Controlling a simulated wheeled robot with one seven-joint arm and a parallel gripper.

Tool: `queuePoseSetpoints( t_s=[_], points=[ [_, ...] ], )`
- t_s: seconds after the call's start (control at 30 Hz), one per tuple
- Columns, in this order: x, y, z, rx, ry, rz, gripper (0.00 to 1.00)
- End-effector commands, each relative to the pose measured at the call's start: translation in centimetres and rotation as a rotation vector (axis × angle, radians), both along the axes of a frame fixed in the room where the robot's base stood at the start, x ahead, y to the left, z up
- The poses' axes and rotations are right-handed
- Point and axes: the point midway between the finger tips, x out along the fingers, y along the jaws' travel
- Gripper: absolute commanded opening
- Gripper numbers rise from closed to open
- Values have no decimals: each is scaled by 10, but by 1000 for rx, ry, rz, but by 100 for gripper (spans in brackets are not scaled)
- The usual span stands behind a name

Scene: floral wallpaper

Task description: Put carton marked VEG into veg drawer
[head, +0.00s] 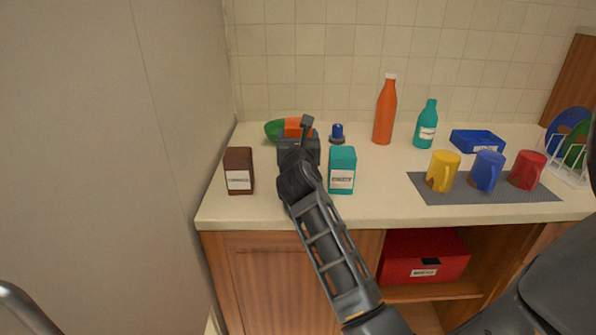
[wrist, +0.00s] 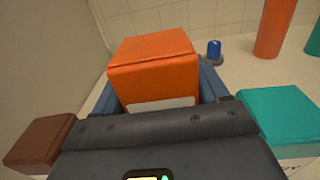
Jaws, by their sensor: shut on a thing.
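My gripper (head: 298,142) is over the counter and shut on an orange carton (wrist: 152,62). In the wrist view the carton sits between the two fingers, its white label mostly hidden, so I cannot read its marking. In the head view only the top of the orange carton (head: 297,124) shows behind my gripper. I cannot tell whether it touches the counter. A brown carton (head: 238,161) stands to the left and a teal carton (head: 342,160) to the right; their labels are too small to read surely. No veg drawer can be made out.
A green bowl (head: 272,130) is behind my gripper, near a blue-topped item (head: 337,132). Orange (head: 385,112) and teal (head: 427,125) bottles stand farther right. Mugs stand on a grey mat (head: 425,187). A red box (head: 405,260) is on the open shelf below. A grey wall panel (head: 120,150) bounds the left.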

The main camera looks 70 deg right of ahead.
Motion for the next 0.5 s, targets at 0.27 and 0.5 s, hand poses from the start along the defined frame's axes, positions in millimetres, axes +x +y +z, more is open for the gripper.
queuePoseSetpoints(
  t_s=[0.27, 0.5],
  points=[
    [0, 0, -31, -2, 0, 1, 31],
    [0, 0, -61, -2, -1, 1, 31]
  ],
)
